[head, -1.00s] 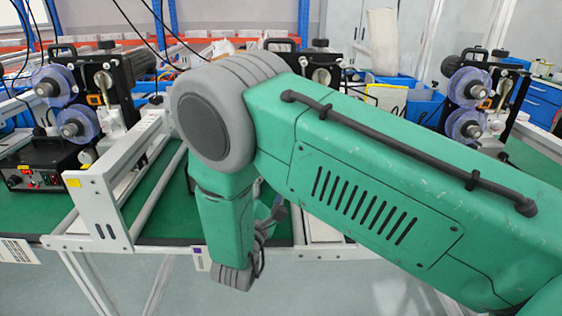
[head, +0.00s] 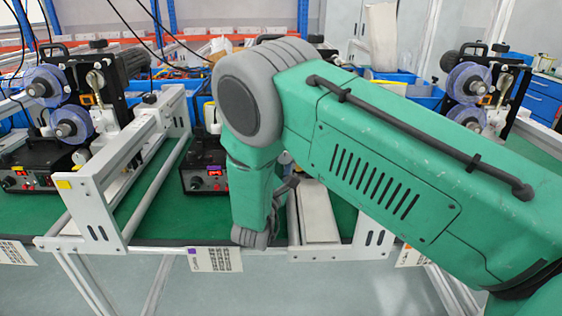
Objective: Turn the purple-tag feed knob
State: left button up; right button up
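A paper label with a purple tag (head: 214,258) hangs on the bench's front edge, near the centre. Behind and above it, a black control box (head: 203,178) with a small red display sits on the green bench top. A small knob (head: 196,183) appears on its front face, too small to read its setting. My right arm crosses from the right and hides the right side of this box and most of its machine. My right gripper (head: 284,190) shows only as dark parts beside the green forearm, right of the box and apart from the knob; its fingers are unclear. My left gripper is out of view.
A similar machine stands at left with its own control box (head: 38,165) and a white metal frame (head: 92,210). Another machine (head: 474,92) stands at right. A white frame piece (head: 318,212) lies right of my forearm. Blue bins (head: 425,95) line the back.

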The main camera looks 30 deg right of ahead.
jog(key=shift+d, duration=0.5)
jog(key=shift+a, duration=0.3)
jog(key=shift+m, duration=0.4)
